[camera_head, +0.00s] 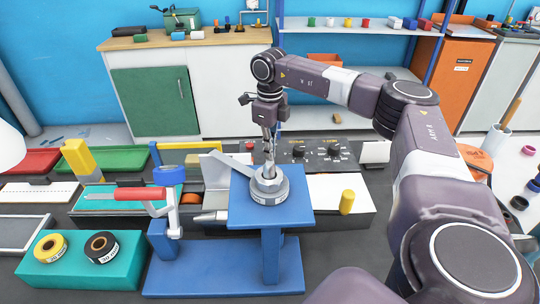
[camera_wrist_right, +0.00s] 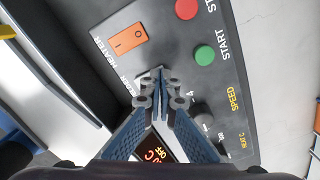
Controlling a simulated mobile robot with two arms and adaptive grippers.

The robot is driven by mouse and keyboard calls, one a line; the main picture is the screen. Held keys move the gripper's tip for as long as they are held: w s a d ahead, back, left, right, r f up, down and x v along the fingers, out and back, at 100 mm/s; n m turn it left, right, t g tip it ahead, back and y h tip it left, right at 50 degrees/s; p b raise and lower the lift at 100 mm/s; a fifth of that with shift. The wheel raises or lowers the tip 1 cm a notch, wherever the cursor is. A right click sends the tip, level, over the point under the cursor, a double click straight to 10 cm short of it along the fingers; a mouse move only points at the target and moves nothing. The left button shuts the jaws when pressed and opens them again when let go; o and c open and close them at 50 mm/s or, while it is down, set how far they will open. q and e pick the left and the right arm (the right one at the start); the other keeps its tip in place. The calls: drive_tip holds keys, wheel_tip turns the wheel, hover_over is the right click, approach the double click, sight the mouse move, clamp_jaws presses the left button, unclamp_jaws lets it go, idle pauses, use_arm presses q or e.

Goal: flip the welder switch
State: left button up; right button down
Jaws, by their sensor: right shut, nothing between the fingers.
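I cannot tell if the tips touch the panel. In the head view my right gripper (camera_head: 270,155) points down in front of the panel (camera_head: 318,153), behind a blue stand. I cannot make out the switch there. My left gripper is not in view.
Red (camera_wrist_right: 186,8) and green (camera_wrist_right: 204,55) buttons sit right of the switch. The blue stand (camera_head: 244,208) carries a grey metal fitting (camera_head: 269,186) close to my right gripper. A yellow cylinder (camera_head: 347,202) stands to the right.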

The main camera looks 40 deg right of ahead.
wheel_tip(320, 180, up, 3)
drive_tip(key=p, duration=0.2)
drive_tip(key=shift+f+p, duration=0.1)
drive_tip(key=shift+p, duration=0.2)
wheel_tip(320, 180, up, 3)
drive_tip(key=shift+f+p, duration=0.2)
drive_tip(key=shift+p, duration=1.05)
use_arm(q)
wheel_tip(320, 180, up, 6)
drive_tip(key=p, duration=0.1)
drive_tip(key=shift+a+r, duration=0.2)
use_arm(e)
drive_tip(key=shift+r, duration=0.8)
